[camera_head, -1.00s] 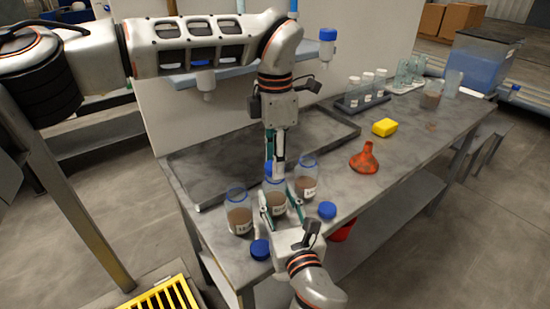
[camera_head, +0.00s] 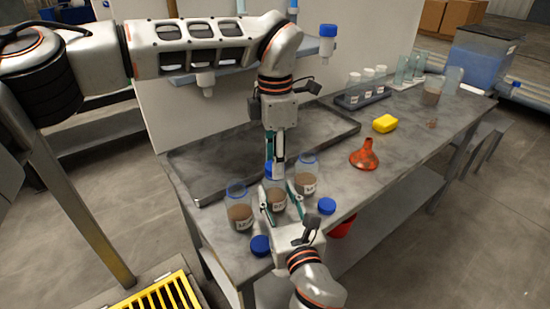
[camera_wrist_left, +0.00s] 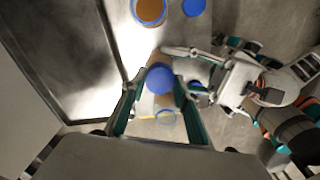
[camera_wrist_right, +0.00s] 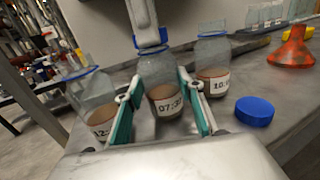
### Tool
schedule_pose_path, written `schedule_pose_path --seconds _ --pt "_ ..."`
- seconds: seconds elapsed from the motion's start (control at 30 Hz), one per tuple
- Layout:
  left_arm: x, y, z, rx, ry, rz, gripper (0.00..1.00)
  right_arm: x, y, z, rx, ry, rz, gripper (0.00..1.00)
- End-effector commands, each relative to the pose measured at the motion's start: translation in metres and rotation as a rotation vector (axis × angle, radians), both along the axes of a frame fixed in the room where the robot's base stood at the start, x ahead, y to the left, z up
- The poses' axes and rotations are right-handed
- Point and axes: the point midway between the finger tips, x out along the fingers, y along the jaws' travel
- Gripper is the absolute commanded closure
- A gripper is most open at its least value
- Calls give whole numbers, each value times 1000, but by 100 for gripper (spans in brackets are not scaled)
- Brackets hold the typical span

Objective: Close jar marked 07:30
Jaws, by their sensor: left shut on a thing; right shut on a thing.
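The jar marked 07:30 (camera_wrist_right: 165,102) is clear, upright and partly filled with brown matter. It is the middle of three jars, and it also shows in the head view (camera_head: 276,201). My right gripper (camera_wrist_right: 163,92) is shut around its body from the front. My left gripper (camera_head: 275,174) points down over its mouth, shut on a blue lid (camera_wrist_left: 160,78). The lid is at or just above the rim; my fingers hide the contact, so I cannot tell if it is seated.
Open jars stand close on either side, one on the left (camera_head: 239,216) and one on the right (camera_head: 305,183). Loose blue lids lie by the front edge (camera_head: 260,246) and at right (camera_head: 327,206). An orange funnel (camera_head: 364,156), yellow sponge (camera_head: 385,124) and dark tray (camera_head: 325,124) lie farther back.

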Motion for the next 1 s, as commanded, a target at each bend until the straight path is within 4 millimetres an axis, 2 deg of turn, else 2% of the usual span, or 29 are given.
schedule_pose_path --seconds 0.17,1.0 --pt "0 0 1 1 -2 -178 78 0 0 0 0 0 0 100" --pt "-1 0 0 0 -1 -1736 78 0 0 0 0 1 -1 100"
